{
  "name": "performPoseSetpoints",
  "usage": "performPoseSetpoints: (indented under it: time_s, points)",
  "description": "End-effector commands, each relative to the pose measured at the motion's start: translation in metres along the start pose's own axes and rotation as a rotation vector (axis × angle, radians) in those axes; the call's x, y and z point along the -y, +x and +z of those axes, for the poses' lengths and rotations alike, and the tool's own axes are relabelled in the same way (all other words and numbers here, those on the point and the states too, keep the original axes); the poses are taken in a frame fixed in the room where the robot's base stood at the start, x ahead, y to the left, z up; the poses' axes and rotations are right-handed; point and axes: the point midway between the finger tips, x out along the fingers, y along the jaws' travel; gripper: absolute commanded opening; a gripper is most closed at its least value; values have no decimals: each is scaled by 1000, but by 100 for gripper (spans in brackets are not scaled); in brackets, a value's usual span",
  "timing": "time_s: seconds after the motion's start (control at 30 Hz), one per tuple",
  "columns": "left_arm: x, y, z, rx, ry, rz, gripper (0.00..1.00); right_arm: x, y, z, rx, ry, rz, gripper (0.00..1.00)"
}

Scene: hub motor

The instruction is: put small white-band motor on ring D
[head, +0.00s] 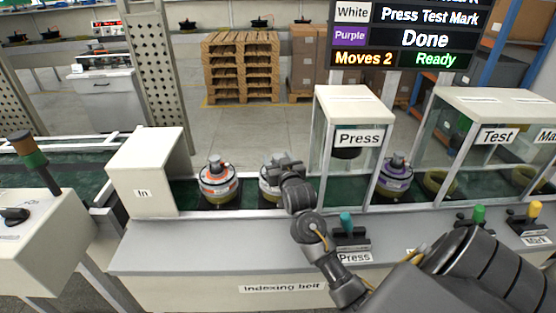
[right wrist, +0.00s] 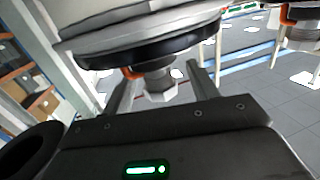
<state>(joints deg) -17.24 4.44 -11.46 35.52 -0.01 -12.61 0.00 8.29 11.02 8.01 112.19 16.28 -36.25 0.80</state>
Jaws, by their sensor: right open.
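My right gripper (head: 284,165) is at the top of a motor (head: 268,189) on the belt, which it partly covers. That motor looks pale, but I cannot tell its band colour. In the right wrist view, my open fingers (right wrist: 160,90) stand on either side of the motor's stubby shaft (right wrist: 160,84), with its black plate (right wrist: 140,53) beyond. An orange-banded motor (head: 217,184) stands to the left, and a purple-banded motor (head: 395,181) stands right of the Press booth's front panel. I see no label for ring D. My left gripper is not in view.
The Press booth (head: 359,138) and Test booth (head: 497,135) stand over the green belt. A teal-topped lever (head: 346,222), a green one (head: 479,213) and a yellow one (head: 536,209) line the front ledge. The In housing (head: 142,189) is at left. My right arm crosses the front.

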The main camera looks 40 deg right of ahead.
Motion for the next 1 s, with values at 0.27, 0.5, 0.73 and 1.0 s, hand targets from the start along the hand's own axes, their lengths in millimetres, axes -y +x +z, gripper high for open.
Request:
performPoseSetpoints:
  time_s: [0.27,0.5,0.73,1.0]
  points:
    - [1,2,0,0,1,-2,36,0,-15,-1,-1,1,0,59]
    - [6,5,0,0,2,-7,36,0,-66,0,1,2,-1,59]
    - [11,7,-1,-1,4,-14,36,0,-105,-1,0,2,0,59]
    - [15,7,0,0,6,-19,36,0,-120,-2,-1,0,0,59]
